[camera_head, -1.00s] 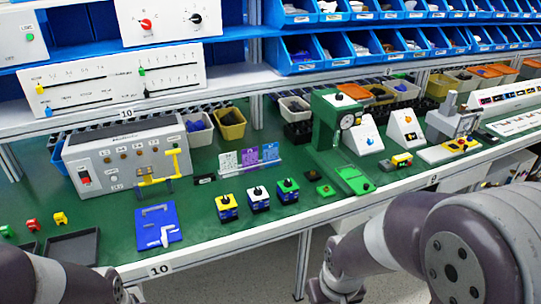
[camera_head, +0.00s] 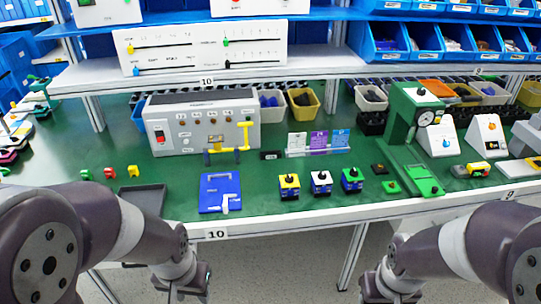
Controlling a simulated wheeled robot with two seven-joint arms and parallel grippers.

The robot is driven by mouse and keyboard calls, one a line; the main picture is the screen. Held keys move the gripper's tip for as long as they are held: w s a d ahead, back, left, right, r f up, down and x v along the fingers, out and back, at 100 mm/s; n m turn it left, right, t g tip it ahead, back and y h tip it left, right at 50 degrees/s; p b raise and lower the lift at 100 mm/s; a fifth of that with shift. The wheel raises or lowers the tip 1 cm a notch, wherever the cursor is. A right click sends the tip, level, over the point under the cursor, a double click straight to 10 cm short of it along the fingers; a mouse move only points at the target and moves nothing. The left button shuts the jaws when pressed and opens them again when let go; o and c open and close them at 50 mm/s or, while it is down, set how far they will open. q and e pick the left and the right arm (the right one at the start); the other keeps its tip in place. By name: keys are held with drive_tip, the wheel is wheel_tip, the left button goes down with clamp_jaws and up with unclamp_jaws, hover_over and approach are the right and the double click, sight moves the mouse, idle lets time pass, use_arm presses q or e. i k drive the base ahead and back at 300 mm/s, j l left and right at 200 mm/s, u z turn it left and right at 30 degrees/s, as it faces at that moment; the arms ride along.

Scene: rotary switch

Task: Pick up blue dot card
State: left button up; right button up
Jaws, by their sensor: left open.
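Three small cards stand upright in a clear rack (camera_head: 318,152) on the green bench top. They are a white card (camera_head: 297,142), a purple card (camera_head: 319,140) and a blue card (camera_head: 340,138). Their markings are too small to read, so I cannot tell a blue dot on any of them. My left gripper (camera_head: 190,288) is at the bottom edge of the view, open and empty, in front of the bench and well away from the cards. My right gripper (camera_head: 383,294) is low in front of the bench, partly cut off; its jaws cannot be made out.
Yellow, white and blue switch blocks (camera_head: 289,186) stand in front of the rack. A grey control panel (camera_head: 205,123) is to its left, with a blue plate (camera_head: 220,192) in front. A green press (camera_head: 408,125) stands to the right. A dark tray (camera_head: 145,197) lies at left.

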sight(340, 137)
drive_tip(key=i+l+u, duration=0.1)
drive_tip(key=u, duration=0.6)
drive_tip(key=i+l+u, duration=0.25)
drive_tip(key=l, duration=0.25)
drive_tip(key=i+l+u, duration=0.25)
drive_tip(key=l, duration=0.3)
drive_tip(key=l+u, duration=0.25)
drive_tip(key=l, duration=0.3)
drive_tip(key=l+u, duration=0.3)
drive_tip(key=l, duration=0.3)
drive_tip(key=i+l, duration=0.1)
drive_tip(key=l, duration=0.45)
